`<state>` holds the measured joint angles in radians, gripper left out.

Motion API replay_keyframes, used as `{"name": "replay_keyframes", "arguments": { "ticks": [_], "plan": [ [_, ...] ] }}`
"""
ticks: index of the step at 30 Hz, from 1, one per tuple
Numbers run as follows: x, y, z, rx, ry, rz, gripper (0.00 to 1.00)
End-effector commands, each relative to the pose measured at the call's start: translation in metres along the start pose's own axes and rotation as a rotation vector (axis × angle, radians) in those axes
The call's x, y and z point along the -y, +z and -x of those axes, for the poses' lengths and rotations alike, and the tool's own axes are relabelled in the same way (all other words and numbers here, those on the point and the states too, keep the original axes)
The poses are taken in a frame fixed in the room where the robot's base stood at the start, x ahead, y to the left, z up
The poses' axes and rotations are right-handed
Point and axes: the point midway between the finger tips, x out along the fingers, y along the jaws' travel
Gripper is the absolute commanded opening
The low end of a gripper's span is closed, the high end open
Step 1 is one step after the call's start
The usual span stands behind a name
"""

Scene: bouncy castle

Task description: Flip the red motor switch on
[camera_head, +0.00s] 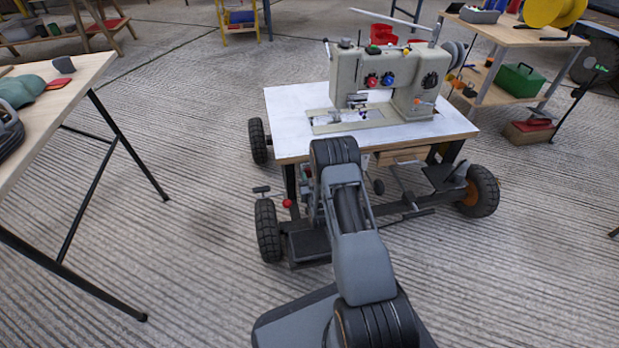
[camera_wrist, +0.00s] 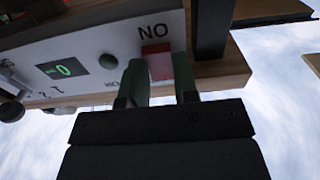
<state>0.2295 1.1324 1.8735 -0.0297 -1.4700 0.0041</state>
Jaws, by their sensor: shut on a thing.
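The red motor switch (camera_wrist: 156,55) shows in the wrist view on a white panel (camera_wrist: 105,35) under the table edge, beside black lettering that reads "NO" in this view. My gripper (camera_wrist: 160,78) has its two green fingers on either side of the switch and is shut on it. The finger tips hide part of the switch's sides. In the head view my arm reaches to the front edge of the sewing machine table (camera_head: 290,110); my gripper and the switch are hidden there behind the arm and under the tabletop.
The panel has a green lit display (camera_wrist: 62,68) and a round knob (camera_wrist: 108,61). A dark table leg (camera_wrist: 211,28) stands close beside my right finger. The sewing machine (camera_head: 385,80) sits on the wheeled table. A workbench (camera_head: 45,105) stands at left; ribbed floor between is clear.

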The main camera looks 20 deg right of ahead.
Motion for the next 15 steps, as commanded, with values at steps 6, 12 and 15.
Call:
{"name": "replay_keyframes", "arguments": {
  "ticks": [6,12,15],
  "plan": [
    [0.0000,0.0019,0.0004,-0.065,0.000,0.000,0.04],
    [0.0000,0.0019,0.0005,-0.063,0.000,0.000,0.04],
    [0.0000,0.0019,0.0004,-0.063,0.000,0.000,0.37]
  ]
}}
